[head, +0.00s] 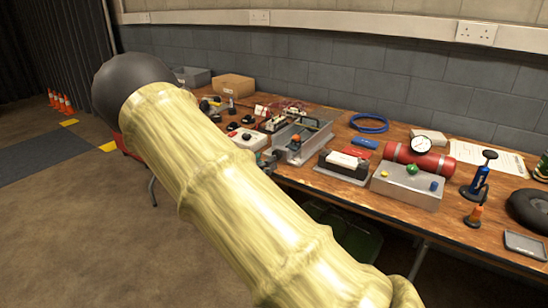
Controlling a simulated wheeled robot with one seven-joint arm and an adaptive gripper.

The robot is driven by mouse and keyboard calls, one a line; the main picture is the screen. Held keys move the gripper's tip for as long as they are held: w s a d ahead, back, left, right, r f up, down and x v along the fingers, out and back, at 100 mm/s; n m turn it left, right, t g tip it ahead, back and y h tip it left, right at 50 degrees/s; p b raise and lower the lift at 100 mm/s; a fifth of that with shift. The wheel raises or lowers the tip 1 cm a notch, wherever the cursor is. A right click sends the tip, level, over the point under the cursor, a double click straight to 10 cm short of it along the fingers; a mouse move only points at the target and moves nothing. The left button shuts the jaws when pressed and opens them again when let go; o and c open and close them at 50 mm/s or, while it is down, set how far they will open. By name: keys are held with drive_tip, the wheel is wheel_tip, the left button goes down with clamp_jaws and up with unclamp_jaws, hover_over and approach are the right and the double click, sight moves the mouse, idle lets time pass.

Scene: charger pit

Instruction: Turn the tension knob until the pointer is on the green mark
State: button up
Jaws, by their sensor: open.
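My arm crosses the view from the bottom right to a dark round joint at the upper left. My gripper does not show clearly; the arm hides what lies behind it. I cannot tell which is the tension knob. No pointer or green mark can be made out at this size.
The wooden bench (465,232) runs along the block wall. It holds a red cylinder (437,161), a dial gauge (421,144), a blue hose coil (369,123), a blue pump (479,182) and a black tyre (530,211). Floor at left is open, with orange cones (62,103) beyond.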

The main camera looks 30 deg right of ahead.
sight(278, 154)
drive_tip(key=shift+x, duration=2.95)
drive_tip(key=shift+c, duration=0.5)
drive_tip(key=c, duration=0.9)
